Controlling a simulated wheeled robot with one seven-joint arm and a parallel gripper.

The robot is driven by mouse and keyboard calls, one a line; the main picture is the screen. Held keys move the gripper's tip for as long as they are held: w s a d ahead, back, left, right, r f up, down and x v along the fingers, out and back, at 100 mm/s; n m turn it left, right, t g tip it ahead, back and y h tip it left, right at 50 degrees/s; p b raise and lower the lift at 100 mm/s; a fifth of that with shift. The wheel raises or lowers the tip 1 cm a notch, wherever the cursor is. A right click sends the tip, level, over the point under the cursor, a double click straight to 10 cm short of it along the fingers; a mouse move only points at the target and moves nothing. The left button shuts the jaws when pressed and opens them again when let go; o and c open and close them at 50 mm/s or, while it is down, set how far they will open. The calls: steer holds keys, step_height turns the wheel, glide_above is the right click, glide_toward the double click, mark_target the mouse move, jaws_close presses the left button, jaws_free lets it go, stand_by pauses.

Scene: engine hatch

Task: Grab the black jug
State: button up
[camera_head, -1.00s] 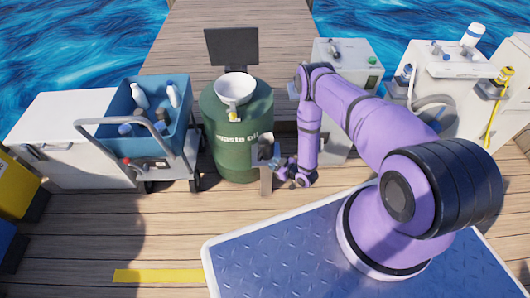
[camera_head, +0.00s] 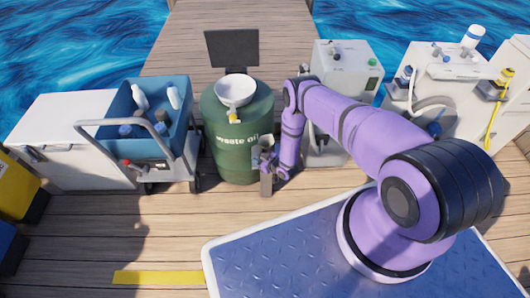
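I cannot pick out a black jug for certain. A small dark item (camera_head: 161,116) shows among bottles in the blue crate (camera_head: 152,92) on the hand cart, at left, and is too small to name. My gripper (camera_head: 267,162) hangs low in front of the green waste oil drum (camera_head: 237,140), right of the cart and apart from the crate. It is small and partly merged with a grey post-like shape below it, so its fingers are unclear. I see nothing clearly held in it.
The hand cart's grey handle (camera_head: 84,123) rises at the crate's front left. A white funnel (camera_head: 236,90) sits on the drum. White cabinets (camera_head: 345,70) stand at right, and a white box (camera_head: 70,150) at left.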

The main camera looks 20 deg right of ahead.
jaws_close()
steer(key=shift+r, duration=0.2)
stand_by(0.3)
